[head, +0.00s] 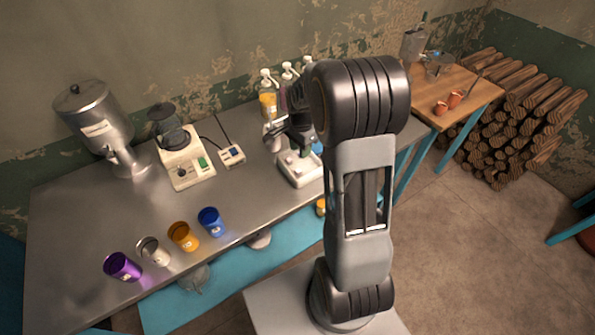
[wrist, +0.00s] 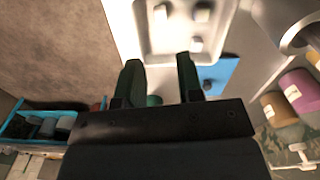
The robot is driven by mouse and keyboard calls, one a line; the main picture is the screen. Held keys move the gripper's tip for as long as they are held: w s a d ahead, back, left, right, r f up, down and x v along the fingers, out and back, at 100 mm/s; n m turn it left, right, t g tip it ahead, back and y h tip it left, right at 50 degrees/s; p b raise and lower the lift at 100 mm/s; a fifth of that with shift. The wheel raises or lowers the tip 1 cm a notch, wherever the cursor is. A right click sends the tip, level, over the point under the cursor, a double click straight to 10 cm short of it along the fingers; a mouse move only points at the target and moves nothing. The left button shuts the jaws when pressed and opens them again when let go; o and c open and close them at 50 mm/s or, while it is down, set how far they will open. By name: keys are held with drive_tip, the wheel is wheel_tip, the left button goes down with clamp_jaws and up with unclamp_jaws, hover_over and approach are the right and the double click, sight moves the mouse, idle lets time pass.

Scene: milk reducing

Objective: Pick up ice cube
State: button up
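In the wrist view, several small pale ice cubes (wrist: 197,44) lie apart from each other in a white tray (wrist: 226,25) at the top. My gripper (wrist: 159,70) is open, with its two dark green fingers apart and no cube between them. I cannot tell the height gap. In the head view, my gripper (head: 282,137) is dark and partly hidden by my arm, above a white unit (head: 298,175) on the metal table.
A blue piece (wrist: 222,73) lies beside the tray. Bottles with coloured contents (head: 268,103) stand behind my gripper. A white scale-like device (head: 190,172), a metal urn (head: 98,125) and several cups, including a blue cup (head: 211,222), stand to the left. The table's middle is clear.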

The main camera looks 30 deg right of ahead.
sight(298, 172)
drive_tip(key=shift+w+f+p, duration=0.1)
drive_tip(key=shift+f+p, duration=0.95)
drive_tip(key=shift+f, duration=3.95)
drive_tip(key=shift+c, duration=0.5)
clamp_jaws()
